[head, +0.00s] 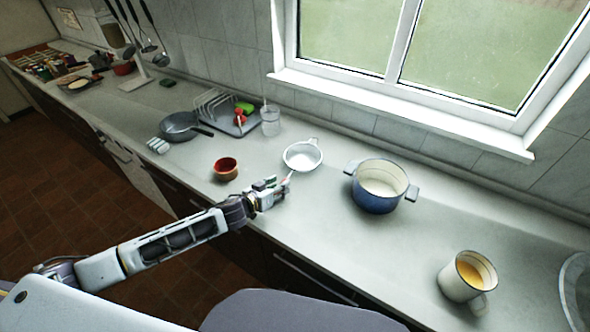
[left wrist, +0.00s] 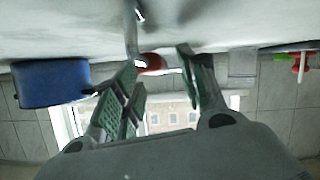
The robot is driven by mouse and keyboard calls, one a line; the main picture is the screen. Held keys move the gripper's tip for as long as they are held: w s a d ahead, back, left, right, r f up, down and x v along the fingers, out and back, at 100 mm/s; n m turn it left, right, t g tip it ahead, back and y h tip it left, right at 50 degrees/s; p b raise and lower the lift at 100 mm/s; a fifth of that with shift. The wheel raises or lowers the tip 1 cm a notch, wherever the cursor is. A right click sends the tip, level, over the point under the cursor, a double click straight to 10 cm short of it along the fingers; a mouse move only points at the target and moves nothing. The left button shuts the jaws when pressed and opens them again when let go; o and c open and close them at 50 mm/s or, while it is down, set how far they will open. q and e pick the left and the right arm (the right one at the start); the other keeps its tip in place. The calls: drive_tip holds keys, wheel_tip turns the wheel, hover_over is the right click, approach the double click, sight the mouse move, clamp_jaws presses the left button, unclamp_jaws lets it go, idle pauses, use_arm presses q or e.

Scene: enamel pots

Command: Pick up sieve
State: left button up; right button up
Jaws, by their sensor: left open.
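The sieve (head: 303,156) is a round white bowl with a small loop at its far rim, lying on the counter left of the blue pot. Its thin handle points toward the front edge, to my left gripper (head: 283,184). My left gripper is open, with its fingertips close to the handle's end. In the left wrist view the gripper (left wrist: 157,58) has its two green-padded fingers spread. A thin grey bar and a red piece show near the fingertips there; I cannot tell whether the handle lies between the fingers. My right gripper is out of view.
A blue pot (head: 377,190) stands right of the sieve and a small red-brown bowl (head: 226,168) stands left. A cream mug (head: 467,277) is at the front right. A glass jar (head: 270,122) and dish rack (head: 222,114) are behind. The counter between pot and mug is clear.

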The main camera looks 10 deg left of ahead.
use_arm(q)
drive_tip(key=shift+x, duration=1.3)
clamp_jaws()
